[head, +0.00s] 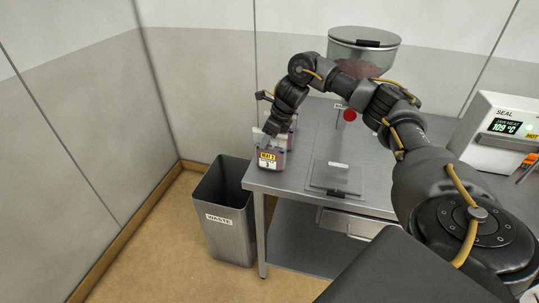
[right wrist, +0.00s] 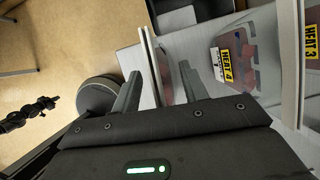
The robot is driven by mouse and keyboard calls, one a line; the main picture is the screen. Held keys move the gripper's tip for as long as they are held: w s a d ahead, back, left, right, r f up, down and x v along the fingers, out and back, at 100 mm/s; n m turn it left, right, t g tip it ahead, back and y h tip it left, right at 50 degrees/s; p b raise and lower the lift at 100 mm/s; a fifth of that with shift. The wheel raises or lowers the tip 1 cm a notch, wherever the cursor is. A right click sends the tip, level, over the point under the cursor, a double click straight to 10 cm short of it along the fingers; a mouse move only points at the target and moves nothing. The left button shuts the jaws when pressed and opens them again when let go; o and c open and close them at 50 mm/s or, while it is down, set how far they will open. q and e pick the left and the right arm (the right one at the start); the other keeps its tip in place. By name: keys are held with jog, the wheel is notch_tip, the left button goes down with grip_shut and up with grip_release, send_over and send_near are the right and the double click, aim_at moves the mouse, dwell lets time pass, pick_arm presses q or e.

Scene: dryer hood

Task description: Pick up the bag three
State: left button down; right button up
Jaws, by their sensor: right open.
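My right gripper (head: 266,138) is at the top of the front bag (head: 268,161) at the table's left corner. This bag has a yellow heat label with a white tag below, which seems to read 3. In the right wrist view the open fingers (right wrist: 160,90) stand either side of a pale upright bag edge (right wrist: 151,55). I cannot tell whether they touch it. To the right there, one bag (right wrist: 239,48) has a yellow label that seems to read HEAT 4, and another label (right wrist: 312,45) reads HEAT 3. My left gripper is not visible.
A grey waste bin (head: 228,225) stands on the floor left of the table. Other bags stand close behind the front one.

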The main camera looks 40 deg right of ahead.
jog(key=shift+c, duration=0.4)
grip_shut()
jog(key=shift+r, duration=0.1)
